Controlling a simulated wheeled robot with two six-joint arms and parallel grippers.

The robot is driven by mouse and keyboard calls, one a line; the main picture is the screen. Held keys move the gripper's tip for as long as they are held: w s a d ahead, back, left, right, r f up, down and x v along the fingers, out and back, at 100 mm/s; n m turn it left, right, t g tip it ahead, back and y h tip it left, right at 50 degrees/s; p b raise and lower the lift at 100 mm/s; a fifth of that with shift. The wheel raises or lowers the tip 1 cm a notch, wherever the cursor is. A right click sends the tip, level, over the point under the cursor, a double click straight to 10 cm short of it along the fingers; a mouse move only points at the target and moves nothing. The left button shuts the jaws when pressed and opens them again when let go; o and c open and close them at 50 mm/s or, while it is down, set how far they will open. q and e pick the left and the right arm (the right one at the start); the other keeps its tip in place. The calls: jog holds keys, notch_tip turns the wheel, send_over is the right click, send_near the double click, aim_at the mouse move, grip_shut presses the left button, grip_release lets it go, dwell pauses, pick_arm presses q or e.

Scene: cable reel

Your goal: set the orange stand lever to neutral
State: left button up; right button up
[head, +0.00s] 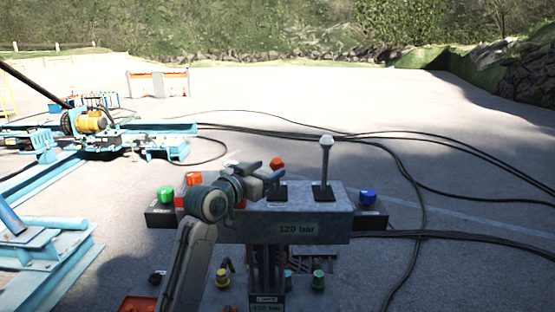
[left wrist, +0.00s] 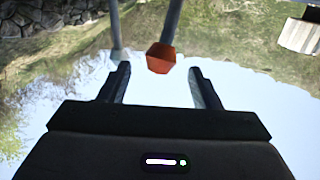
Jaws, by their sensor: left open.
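The orange lever knob (head: 277,162) is above the top plate of the grey control stand (head: 335,210). It sits lower in the picture than the knob of the upright grey-white lever (head: 326,150) to its right. My left gripper (head: 272,172) is open beside the orange knob and hides part of its shaft. In the left wrist view, which is upside down, the orange knob (left wrist: 160,58) shows between and just beyond the two open fingertips (left wrist: 160,78). No contact is visible. I cannot tell the lever's exact tilt. My right gripper is not in view.
A whitish knob (head: 231,163) shows behind my left wrist. Green (head: 165,194), red (head: 193,178) and blue (head: 367,197) buttons flank the stand. Black cables (head: 400,165) cross open ground; blue machinery (head: 60,245) stands left.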

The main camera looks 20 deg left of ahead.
aim_at(272, 167)
pick_arm(q)
jog(key=p+x, duration=0.1)
jog(key=x, duration=0.4)
jog(key=shift+w+p, duration=0.1)
jog(key=shift+p, duration=0.2)
